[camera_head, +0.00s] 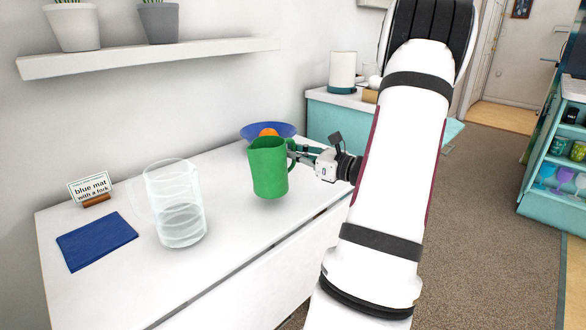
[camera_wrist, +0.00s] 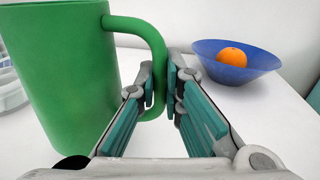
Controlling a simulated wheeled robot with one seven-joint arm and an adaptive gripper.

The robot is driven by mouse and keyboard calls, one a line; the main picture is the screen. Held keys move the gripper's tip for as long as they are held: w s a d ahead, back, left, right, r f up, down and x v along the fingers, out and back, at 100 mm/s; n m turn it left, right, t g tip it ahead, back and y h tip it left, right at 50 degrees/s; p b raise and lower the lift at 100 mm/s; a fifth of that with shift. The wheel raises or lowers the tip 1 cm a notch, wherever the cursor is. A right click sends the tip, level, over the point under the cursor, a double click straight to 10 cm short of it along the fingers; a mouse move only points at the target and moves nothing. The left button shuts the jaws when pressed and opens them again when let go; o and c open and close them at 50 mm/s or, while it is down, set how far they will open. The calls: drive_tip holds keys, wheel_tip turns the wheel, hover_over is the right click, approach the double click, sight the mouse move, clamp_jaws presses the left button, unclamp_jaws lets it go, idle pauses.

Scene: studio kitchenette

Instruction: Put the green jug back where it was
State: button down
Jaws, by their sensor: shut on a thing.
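The green jug (camera_head: 268,170) is upright over the white table in the head view, with its handle to the right. My gripper (camera_head: 295,155) is shut on the jug's handle. A shadow lies under the jug; it looks slightly raised, but I cannot tell for sure whether it touches the table. In the wrist view the green jug (camera_wrist: 62,75) fills the left side, and my gripper's fingers (camera_wrist: 163,95) close around its handle.
A clear jug (camera_head: 178,205) stands left of the green one. A blue mat (camera_head: 96,241) lies bare by a sign (camera_head: 90,187) reading "blue mat with a fork". A blue bowl (camera_wrist: 250,66) holding an orange (camera_wrist: 232,57) sits behind. The table front (camera_head: 170,290) is clear.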

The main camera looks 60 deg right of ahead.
sight(294, 162)
drive_tip(key=shift+w+d, duration=0.2)
drive_tip(key=shift+w, duration=0.05)
drive_tip(key=shift+f, duration=0.15)
wheel_tip(294, 162, down, 3)
drive_tip(key=shift+f+b, duration=0.15)
drive_tip(key=shift+b, duration=0.7)
drive_tip(key=c, duration=1.7)
unclamp_jaws()
